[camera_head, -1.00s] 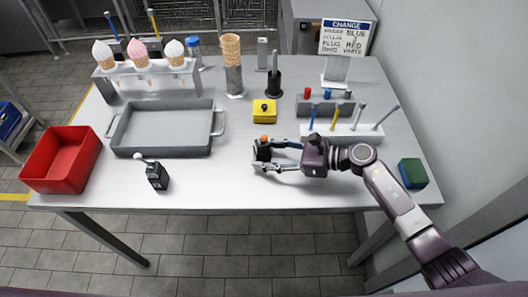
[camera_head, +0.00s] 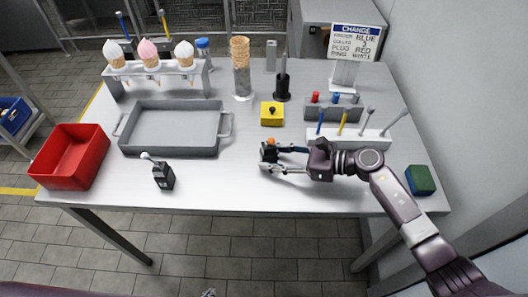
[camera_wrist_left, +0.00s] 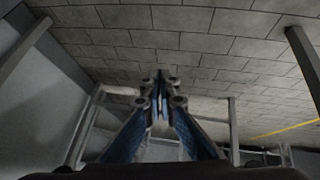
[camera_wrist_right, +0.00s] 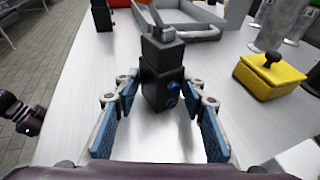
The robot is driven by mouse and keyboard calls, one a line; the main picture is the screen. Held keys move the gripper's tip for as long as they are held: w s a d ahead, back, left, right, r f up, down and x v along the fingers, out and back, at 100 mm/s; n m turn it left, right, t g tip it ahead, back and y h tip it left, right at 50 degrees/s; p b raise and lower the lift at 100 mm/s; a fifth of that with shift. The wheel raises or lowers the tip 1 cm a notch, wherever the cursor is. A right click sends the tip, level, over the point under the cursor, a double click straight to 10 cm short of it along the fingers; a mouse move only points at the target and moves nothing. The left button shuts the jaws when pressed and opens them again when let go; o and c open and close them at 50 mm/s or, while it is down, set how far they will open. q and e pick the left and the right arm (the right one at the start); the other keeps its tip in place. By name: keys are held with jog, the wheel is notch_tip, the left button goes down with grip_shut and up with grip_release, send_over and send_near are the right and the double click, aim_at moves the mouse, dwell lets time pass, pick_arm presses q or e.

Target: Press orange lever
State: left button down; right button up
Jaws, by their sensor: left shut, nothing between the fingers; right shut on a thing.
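A small black switch box with an orange-knobbed lever (camera_head: 271,141) stands near the table's front middle. My right gripper (camera_head: 264,160) is shut on this black box, with one finger on each side. My left gripper (camera_wrist_left: 160,85) is shut and empty, over the floor; only a small tip shows at the bottom edge of the head view.
A second black box with a white-knobbed lever (camera_head: 163,176) stands to the left. A grey tray (camera_head: 125,150), red bin (camera_head: 68,182), yellow lidded box (camera_head: 272,115), tool rack (camera_head: 365,139) and green-blue block (camera_head: 420,180) surround it.

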aim_at(270, 141)
pick_arm(q)
jog(key=w+d+r+n+t+h, duration=0.2)
jog(key=w+d+r, duration=0.2)
jog(key=r, duration=0.3)
jog(key=w+d+r+n+t+h, duration=0.1)
jog(key=w+d+r+t+h, duration=0.15)
jog(key=w+d+r, duration=0.4)
jog(key=s+d+r+n+t+h, duration=0.1)
jog(key=d+r+n+t+h, duration=0.15)
jog(key=r, duration=0.85)
jog(key=s+d+r+n+t+h, duration=0.1)
jog(key=d+r+n+t+h, duration=0.15)
jog(key=r, duration=0.95)
jog(key=w+a+r+t, duration=0.2)
jog(key=w+a+r, duration=0.2)
jog(key=r, duration=0.4)
jog(key=shift+w+a+r+m, duration=0.2)
jog(key=shift+w+m, duration=0.1)
jog(key=shift+w, duration=0.4)
jog(key=x, duration=1.4)
